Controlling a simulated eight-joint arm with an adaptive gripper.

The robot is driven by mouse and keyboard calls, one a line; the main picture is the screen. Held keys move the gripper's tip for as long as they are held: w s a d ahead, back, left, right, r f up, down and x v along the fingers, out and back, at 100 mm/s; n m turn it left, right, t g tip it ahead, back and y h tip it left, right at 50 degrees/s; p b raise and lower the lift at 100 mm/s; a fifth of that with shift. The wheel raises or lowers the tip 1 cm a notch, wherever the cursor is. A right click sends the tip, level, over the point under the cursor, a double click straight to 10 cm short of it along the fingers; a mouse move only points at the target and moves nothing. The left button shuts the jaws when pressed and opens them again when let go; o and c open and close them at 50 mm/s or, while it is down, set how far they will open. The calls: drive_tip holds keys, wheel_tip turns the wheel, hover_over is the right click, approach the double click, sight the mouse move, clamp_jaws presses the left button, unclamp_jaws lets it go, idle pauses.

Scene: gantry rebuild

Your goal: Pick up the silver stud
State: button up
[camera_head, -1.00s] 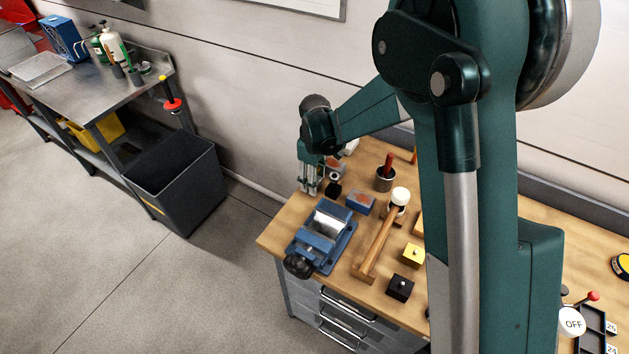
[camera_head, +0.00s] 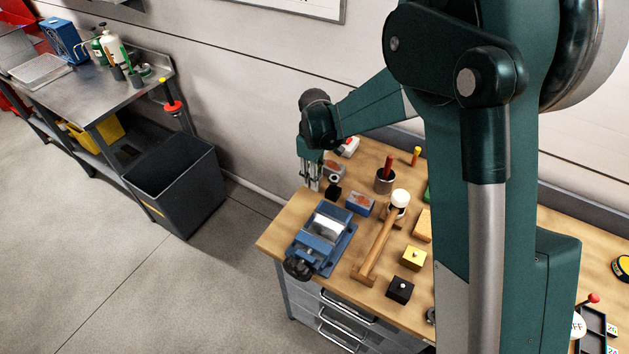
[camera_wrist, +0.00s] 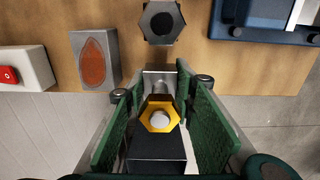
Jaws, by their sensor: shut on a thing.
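My gripper (camera_head: 311,186) is at the far left corner of the wooden bench. In the wrist view, my gripper (camera_wrist: 160,100) has its two green pads on either side of a silver part (camera_wrist: 158,82), which I take to be the silver stud. A yellow hexagonal piece with a round silver end (camera_wrist: 160,116) sits in front of it, and a dark block shows below. The pads and yellow piece hide much of the stud, so its full shape is unclear. In the head view the held part is too small to make out.
A dark hexagonal piece (camera_wrist: 162,22) stands on the bench beyond the pads. A grey block with an orange oval (camera_wrist: 95,60) and a red-button box (camera_wrist: 22,70) lie left. The blue vise (camera_head: 325,235) and a mallet (camera_head: 380,240) stand nearby. Floor shows past the bench edge.

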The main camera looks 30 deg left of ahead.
drive_tip(key=shift+r, duration=3.75)
